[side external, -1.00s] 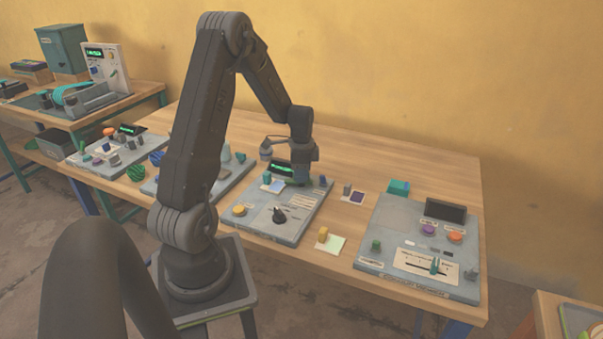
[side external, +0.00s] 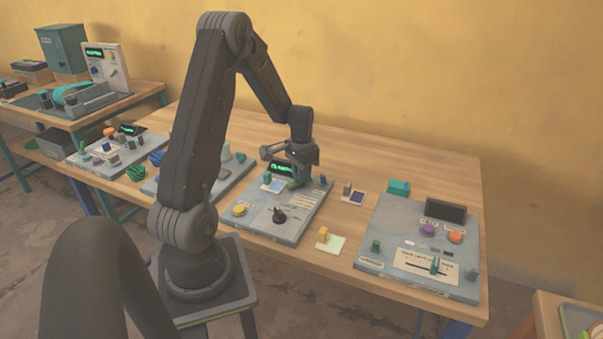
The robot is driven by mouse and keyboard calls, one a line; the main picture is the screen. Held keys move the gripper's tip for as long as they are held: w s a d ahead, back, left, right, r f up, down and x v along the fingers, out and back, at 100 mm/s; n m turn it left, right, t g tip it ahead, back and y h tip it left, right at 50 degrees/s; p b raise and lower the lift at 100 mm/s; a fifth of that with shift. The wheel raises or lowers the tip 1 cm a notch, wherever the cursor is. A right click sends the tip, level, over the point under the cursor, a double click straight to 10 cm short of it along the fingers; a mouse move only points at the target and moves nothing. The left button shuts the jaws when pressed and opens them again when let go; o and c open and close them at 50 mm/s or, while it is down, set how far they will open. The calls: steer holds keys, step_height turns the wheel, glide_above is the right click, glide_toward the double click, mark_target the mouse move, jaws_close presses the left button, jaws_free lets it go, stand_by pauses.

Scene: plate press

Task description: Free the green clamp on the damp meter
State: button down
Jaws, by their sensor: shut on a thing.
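The damp meter appears to be the grey middle panel (side external: 262,224), with a lit green display (side external: 282,169) at its back, a black knob (side external: 279,215) and a yellow button (side external: 239,210). The green clamp (side external: 294,184) shows as a small green piece just right of and below the display. My gripper (side external: 298,180) points down at it and is shut on it. The fingertips and much of the clamp are hidden or too small to make out, so the clamp's exact position is unclear.
A blue knob (side external: 322,180) stands close right of my gripper. A yellow block (side external: 323,234) and a dark block (side external: 347,189) stand on the wooden table (side external: 420,170) to the right. Another grey panel (side external: 380,228) with a slider lies farther right. The table behind is clear.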

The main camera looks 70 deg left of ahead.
steer(key=n, duration=0.5)
steer(key=shift+n, duration=0.3)
steer(key=n, duration=0.4)
steer(key=shift+n, duration=0.7)
steer(key=c, duration=1.1)
jaws_free()
step_height(320, 180, up, 14)
steer(key=shift+d, duration=0.1)
